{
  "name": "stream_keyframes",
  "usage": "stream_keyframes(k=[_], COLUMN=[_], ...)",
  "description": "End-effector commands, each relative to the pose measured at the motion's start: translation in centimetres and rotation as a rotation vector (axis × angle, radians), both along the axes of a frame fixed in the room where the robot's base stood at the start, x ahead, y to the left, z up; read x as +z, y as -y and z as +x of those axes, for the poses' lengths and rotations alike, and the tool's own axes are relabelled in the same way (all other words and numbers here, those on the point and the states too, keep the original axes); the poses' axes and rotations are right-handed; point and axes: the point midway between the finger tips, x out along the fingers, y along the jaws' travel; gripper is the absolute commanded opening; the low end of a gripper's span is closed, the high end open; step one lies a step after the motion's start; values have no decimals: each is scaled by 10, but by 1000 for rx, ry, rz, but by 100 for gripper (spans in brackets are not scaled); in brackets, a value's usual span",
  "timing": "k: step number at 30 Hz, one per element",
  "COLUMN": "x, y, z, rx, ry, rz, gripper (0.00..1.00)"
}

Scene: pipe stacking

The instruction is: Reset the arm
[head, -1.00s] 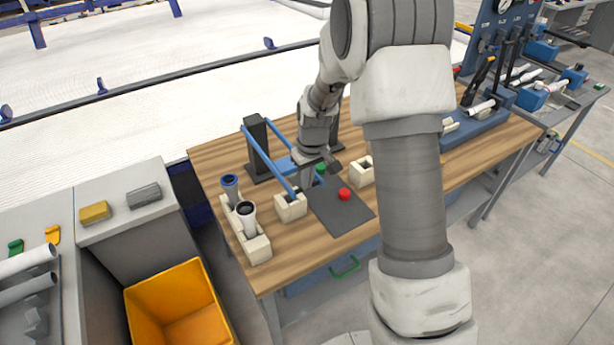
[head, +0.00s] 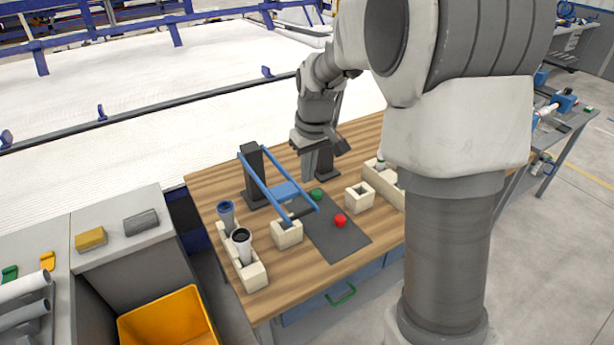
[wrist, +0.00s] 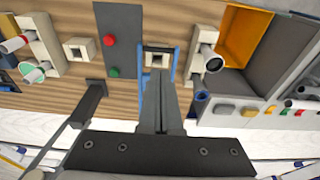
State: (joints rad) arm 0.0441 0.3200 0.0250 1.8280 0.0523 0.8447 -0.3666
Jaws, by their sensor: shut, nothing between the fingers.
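My gripper (head: 306,177) hangs fingers-down above the wooden table, by the back of the blue-railed stand. In the wrist view its fingers (wrist: 157,75) are together and hold nothing. They partly cover the blue rails (wrist: 142,82) there. No task object is named. The hand is clear of the blue rails (head: 266,186) and the cream blocks as far as I can tell.
A dark plate (head: 338,240) carries a red button (head: 340,220) and a green button (head: 317,195). Cream socket blocks (head: 287,234) stand around it. Two pipes (head: 242,245) stand upright in a cream holder at left. A yellow bin (head: 170,320) is at lower left.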

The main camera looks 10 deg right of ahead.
Motion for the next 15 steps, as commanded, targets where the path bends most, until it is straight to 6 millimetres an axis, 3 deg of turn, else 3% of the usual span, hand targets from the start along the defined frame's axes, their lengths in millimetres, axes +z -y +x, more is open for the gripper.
stream_keyframes(k=[10, 15], x=[2, 25], y=[0, -1], z=[-1, -20], rx=[-1, -26], ry=[3, 33], rz=[0, -2], gripper=[0, 0])
